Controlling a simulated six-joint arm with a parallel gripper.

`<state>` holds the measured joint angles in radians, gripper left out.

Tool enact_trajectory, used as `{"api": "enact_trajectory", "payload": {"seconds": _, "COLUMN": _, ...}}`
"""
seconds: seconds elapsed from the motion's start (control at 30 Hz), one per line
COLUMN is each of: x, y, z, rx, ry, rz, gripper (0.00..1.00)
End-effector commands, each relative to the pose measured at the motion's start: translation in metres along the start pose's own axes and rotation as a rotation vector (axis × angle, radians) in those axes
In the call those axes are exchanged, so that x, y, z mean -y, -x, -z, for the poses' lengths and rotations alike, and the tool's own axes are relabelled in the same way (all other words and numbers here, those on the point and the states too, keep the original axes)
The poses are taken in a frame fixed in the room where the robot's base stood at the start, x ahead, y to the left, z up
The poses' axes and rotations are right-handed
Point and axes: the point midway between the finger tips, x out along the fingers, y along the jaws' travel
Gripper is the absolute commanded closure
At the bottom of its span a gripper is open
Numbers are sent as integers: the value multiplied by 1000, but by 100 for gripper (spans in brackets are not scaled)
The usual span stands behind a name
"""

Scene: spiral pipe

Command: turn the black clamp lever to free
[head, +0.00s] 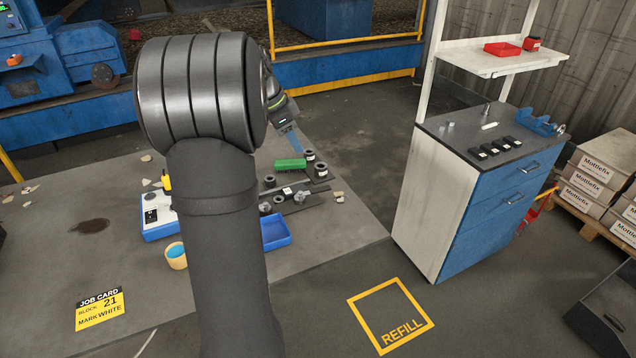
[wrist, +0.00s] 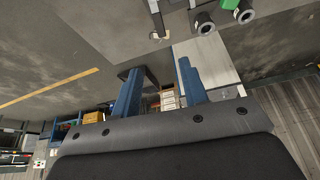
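I cannot pick out the black clamp lever with certainty. A group of dark fixture parts (head: 318,188) stands on the grey work surface, with black ring-shaped pieces (head: 320,170) and a green block (head: 290,165) among them. My gripper (head: 293,148) is just above and behind the green block in the head view, partly hidden by my arm. In the wrist view its two blue fingers (wrist: 160,75) are spread apart with nothing visible held between them. Two black rings (wrist: 203,22) and a bit of the green block (wrist: 229,4) show at the top of that view, beyond the fingertips.
A blue drawer cabinet (head: 490,200) is to the right. The grey surface (head: 95,190) at left is mostly clear, with scattered chips.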

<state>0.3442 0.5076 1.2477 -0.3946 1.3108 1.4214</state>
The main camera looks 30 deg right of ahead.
Motion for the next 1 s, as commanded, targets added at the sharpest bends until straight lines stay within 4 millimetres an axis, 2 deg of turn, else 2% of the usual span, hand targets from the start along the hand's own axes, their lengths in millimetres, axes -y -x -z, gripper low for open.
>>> {"api": "enact_trajectory", "payload": {"seconds": 0.17, "x": 0, "y": -18, "z": 1, "rx": -1, "ry": -7, "rz": -4, "gripper": 60}}
{"api": "enact_trajectory", "payload": {"seconds": 0.7, "x": -1, "y": -133, "z": 0, "rx": 1, "ry": -4, "rz": -4, "gripper": 60}}
{"api": "enact_trajectory", "payload": {"seconds": 0.9, "x": -1, "y": -162, "z": 0, "rx": 0, "ry": -4, "rz": -2, "gripper": 60}}
{"api": "enact_trajectory", "payload": {"seconds": 1.0, "x": -1, "y": -169, "z": 0, "rx": 0, "ry": -3, "rz": -2, "gripper": 60}}
